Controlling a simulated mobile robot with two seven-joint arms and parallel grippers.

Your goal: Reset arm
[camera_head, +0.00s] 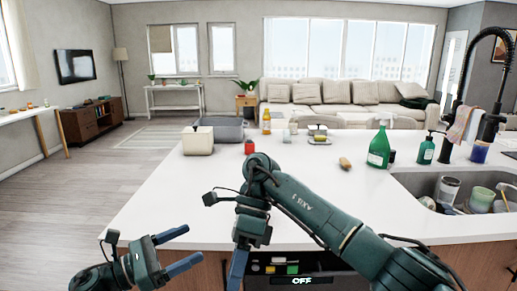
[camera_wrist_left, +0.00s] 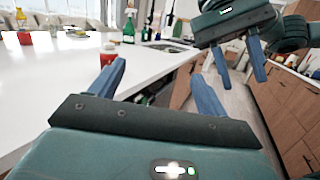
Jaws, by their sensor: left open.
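My left gripper (camera_head: 195,243) is low at the left front corner of the white island, in the head view. Its two blue fingers are apart with nothing between them. The left wrist view also shows these fingers (camera_wrist_left: 155,85) spread and empty. My right arm reaches in from the right across the island's front edge, with its gripper (camera_head: 237,270) hanging downward. The left wrist view shows the right gripper (camera_wrist_left: 242,80) at the upper right, with two blue fingers apart and nothing between them. In the head view its fingertips are partly out of frame.
A sink (camera_head: 420,184) with dishes is at the right. A front appliance panel (camera_head: 290,267) reads OFF. Floor at left is clear.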

